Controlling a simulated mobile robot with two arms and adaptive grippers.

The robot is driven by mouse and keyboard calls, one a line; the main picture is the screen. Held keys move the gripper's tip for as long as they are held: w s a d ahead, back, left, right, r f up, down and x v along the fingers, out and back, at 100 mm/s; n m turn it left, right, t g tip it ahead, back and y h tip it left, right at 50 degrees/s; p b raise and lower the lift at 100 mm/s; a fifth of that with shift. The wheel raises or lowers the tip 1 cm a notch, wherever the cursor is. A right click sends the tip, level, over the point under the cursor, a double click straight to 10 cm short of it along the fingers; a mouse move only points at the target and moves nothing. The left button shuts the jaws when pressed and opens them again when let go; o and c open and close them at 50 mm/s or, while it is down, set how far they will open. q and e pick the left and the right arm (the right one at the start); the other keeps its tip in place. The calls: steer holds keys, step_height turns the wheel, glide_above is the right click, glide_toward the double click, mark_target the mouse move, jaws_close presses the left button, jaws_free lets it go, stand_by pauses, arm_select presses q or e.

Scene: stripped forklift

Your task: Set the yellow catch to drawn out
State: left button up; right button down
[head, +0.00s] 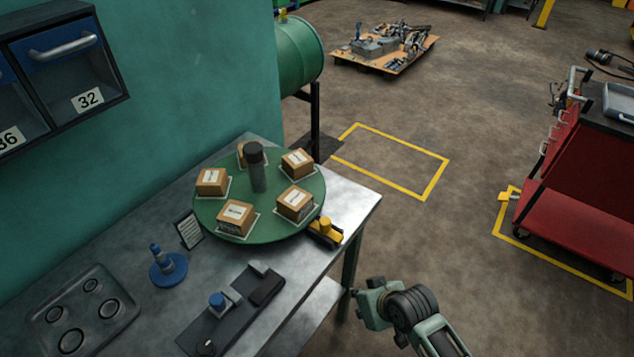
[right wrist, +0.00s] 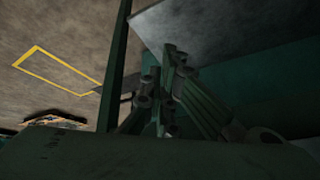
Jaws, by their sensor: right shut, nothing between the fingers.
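The yellow catch (head: 326,229) sits on a dark base at the right rim of a green round turntable (head: 262,222), near the right edge of the metal bench. Whether it is in or drawn out I cannot tell. My right gripper (head: 363,303) is off the bench's right side, below and to the right of the catch and apart from it. In the right wrist view its fingers (right wrist: 165,92) are dark and close together, shut with nothing held. The catch cannot be made out in that view. My left gripper is not in view.
Several small boxes (head: 235,217) stand on the turntable around a dark post (head: 256,168). A blue-knobbed fixture (head: 219,303), a blue stand (head: 168,267) and a grey tray (head: 84,312) are on the bench (head: 125,243). A red cart (head: 578,185) stands at right; the floor between is clear.

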steer(key=a+r+n+y+p, duration=0.1)
steer(key=a+r+p, duration=0.1)
steer(key=r, duration=0.7)
steer(key=a+r+n+y+p, duration=0.1)
steer(key=a+r, duration=0.2)
steer(key=r, duration=0.5)
step_height(320, 180, up, 10)
steer(key=n, duration=0.3)
glide_above(324, 226)
steer(key=d, duration=0.3)
steer(key=shift+s+a+r+t+p, duration=0.1)
steer(key=shift+a+r+t+p, duration=0.15)
steer(key=shift+p, duration=0.2)
steer(key=shift+d, duration=0.1)
steer(key=shift+f, duration=0.1)
steer(key=p+x, duration=0.2)
steer(key=x, duration=0.7)
steer(key=shift+a+f+p, duration=0.1)
steer(key=shift+a+p, duration=0.15)
steer(key=shift+p, duration=0.15)
steer(key=shift+w+a+f, duration=0.1)
steer(key=shift+w+f, duration=0.1)
steer(key=shift+f, duration=0.05)
